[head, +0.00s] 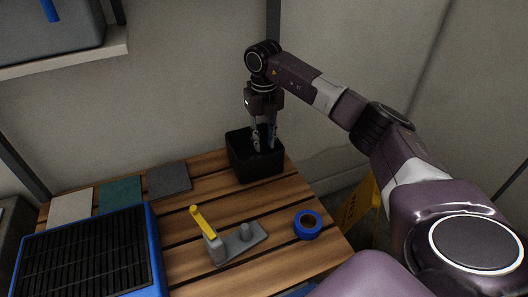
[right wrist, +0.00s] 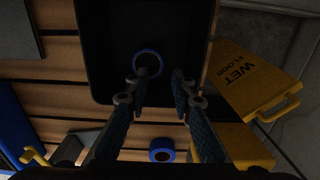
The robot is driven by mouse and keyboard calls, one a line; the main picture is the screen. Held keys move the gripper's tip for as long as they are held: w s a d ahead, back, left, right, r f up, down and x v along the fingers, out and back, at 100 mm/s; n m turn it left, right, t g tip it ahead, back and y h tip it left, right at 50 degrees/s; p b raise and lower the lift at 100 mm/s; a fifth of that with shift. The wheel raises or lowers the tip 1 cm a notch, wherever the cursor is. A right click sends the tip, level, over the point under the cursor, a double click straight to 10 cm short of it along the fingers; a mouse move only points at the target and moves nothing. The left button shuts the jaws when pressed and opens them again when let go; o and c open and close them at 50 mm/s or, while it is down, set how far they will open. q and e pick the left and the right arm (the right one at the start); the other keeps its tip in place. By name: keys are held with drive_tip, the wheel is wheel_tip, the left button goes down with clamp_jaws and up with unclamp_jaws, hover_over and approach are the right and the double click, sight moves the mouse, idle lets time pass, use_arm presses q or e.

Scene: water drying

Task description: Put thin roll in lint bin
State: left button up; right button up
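The black lint bin (head: 254,167) stands at the far right corner of the slatted wooden table. My right gripper (head: 264,149) points down into its opening, with its two fingers apart and nothing between them. In the right wrist view, a thin blue-rimmed roll (right wrist: 135,56) shows inside the dark bin (right wrist: 95,98), just beyond the open fingertips (right wrist: 158,93). I cannot tell if it rests on the bin's floor. The bin wall hides it in the head view. A thicker blue roll (head: 298,226) lies on the table at the right. My left gripper is out of view.
A grey dispenser (head: 240,243) with a yellow arm stands mid-table. A blue-framed black slatted rack (head: 85,255) is at the left, with flat cloths or pads (head: 120,194) behind it. A yellow wet-floor sign (right wrist: 245,75) stands beyond the table's right edge.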

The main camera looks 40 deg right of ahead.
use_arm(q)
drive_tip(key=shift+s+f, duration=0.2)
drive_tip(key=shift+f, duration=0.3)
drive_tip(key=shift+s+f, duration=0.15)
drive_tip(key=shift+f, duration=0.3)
use_arm(e)
drive_tip(key=shift+r, duration=2.2)
